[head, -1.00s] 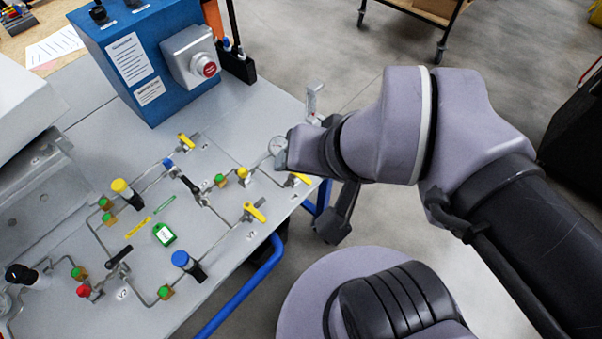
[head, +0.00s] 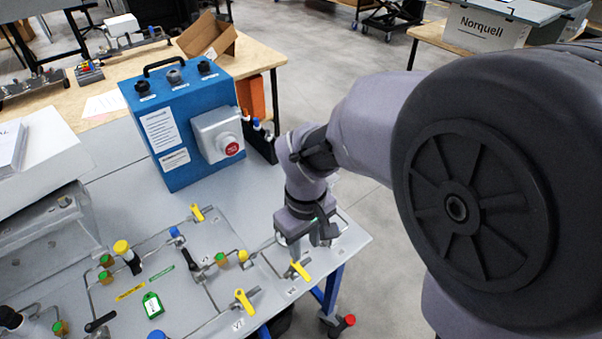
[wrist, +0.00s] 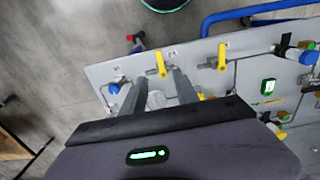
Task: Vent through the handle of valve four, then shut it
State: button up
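Several yellow valve handles are on the grey panel (head: 185,275). The one nearest my gripper (head: 305,243) is at the panel's front right corner; this yellow handle (head: 299,270) also shows in the wrist view (wrist: 162,63). I cannot read its label clearly, so I cannot tell if it is valve four. A second yellow handle (head: 243,302) sits to its left and also shows in the wrist view (wrist: 221,57). My gripper is open and empty, pointing down above the panel. Its fingers (wrist: 157,92) are apart, near the first handle, with no contact visible.
A blue box (head: 180,125) with a red button (head: 231,149) stands at the back of the panel. A green tag (head: 153,305), pipes and a black-handled valve lie left of the yellow handles. Open floor lies to the right.

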aim_at(304, 274)
notch_tip(304, 274, down, 12)
jog(key=b, duration=0.4)
jog(key=shift+b, duration=0.3)
grip_shut()
